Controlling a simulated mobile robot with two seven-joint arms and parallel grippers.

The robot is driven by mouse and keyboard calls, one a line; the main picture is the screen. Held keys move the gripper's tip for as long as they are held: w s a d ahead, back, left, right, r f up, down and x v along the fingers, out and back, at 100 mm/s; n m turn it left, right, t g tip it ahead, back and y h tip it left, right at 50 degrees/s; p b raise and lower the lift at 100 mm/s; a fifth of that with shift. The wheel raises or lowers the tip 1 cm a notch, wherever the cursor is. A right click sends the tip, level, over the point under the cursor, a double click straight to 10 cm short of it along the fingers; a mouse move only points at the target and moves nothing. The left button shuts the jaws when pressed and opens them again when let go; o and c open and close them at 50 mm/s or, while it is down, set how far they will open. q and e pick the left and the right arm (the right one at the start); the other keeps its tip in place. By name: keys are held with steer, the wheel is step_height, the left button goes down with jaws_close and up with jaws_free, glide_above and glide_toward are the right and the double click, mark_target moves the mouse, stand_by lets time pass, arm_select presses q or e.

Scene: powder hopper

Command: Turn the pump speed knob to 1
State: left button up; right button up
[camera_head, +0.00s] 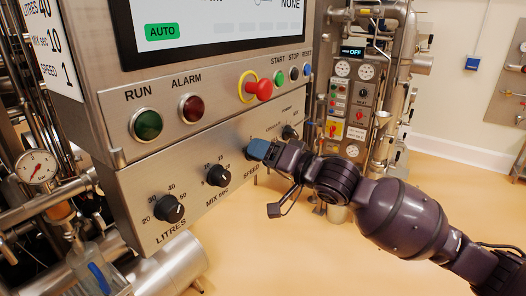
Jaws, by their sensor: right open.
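The steel control panel (120,205) carries a row of black knobs along its lower face. The "SPEED" label (251,172) is readable there, but the speed knob above it is hidden behind my right gripper. I cannot tell where that knob points. My right gripper (260,150), with blue-grey fingertips, reaches in from the right and sits at the speed knob's place. Its fingers are open; whether they touch the knob is not visible. A white card (55,48) at upper left reads speed 1. My left gripper is not in view.
The litres knob (170,209) and mix knob (218,175) are left of my gripper; another black knob (290,132) is close on its right. Above are the green run lamp (146,125), red alarm lamp (191,108) and red stop button (260,89). Open floor lies below right.

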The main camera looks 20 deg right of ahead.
steer(key=shift+w+a, duration=0.2)
steer(key=shift+w, duration=0.05)
steer(key=shift+c, duration=0.4)
steer(key=c, duration=0.8)
steer(key=shift+c, duration=0.2)
steer(key=shift+n, duration=0.4)
steer(key=shift+s+a+f+n+g+y+p, duration=0.1)
steer(key=shift+n+y+p, duration=0.15)
steer(key=shift+n, duration=3.75)
steer(key=shift+s+a+r+n+g+y+p, duration=0.1)
steer(key=shift+n+y+p, duration=0.15)
steer(key=shift+n, duration=3.75)
steer(key=shift+f+n+g+y+p, duration=0.1)
steer(key=shift+n+y+p, duration=0.15)
steer(key=shift+n, duration=3.75)
